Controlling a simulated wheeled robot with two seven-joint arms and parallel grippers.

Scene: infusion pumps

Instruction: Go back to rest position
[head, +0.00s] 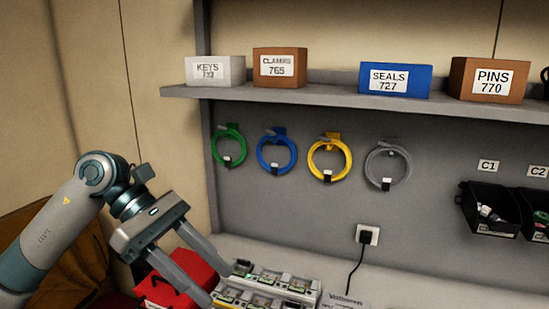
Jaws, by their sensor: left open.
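My left gripper (191,262) comes in from the left, at the lower left of the head view. Its two fingers point down and to the right and stand apart, with nothing seen between them. The fingers are in front of a red case (176,279) and close to the left end of a grey rack of pump modules (273,279). I cannot tell whether they touch either one. My right gripper is not in view.
A shelf (330,96) with labelled boxes runs across the back. Green (229,146), blue (277,151), yellow (329,158) and grey (388,164) coiled cables hang below. A plug (366,237) and black bins (489,209) are at right. The lower right counter looks clear.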

